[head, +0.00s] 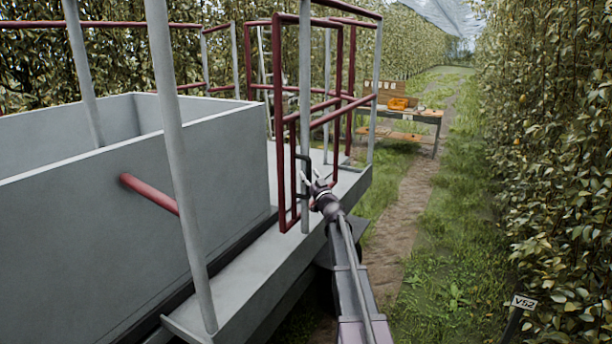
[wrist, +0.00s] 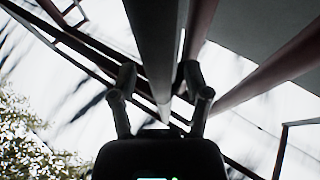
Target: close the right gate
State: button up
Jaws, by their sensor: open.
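The right gate seems to be the dark red tube frame (head: 279,120) at the near right corner of the raised platform. It stands beside a grey upright post (head: 305,100); whether it is latched cannot be told. My gripper (head: 311,178) is at the low part of this post and frame. In the wrist view my gripper's fingers (wrist: 158,80) are apart, with a grey post (wrist: 152,40) running between them. A dark red bar (wrist: 200,30) passes close to the right finger. Contact with either cannot be told.
A large grey bin (head: 90,220) fills the platform's left. A thick grey post (head: 170,130) stands in front of it. A wooden table (head: 405,116) with an orange item (head: 398,103) stands behind. A grassy lane lies right, beside a leafy hedge (head: 550,150) and V52 sign (head: 524,302).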

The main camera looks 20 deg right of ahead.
grip_shut()
jog(key=shift+s+r, duration=0.1)
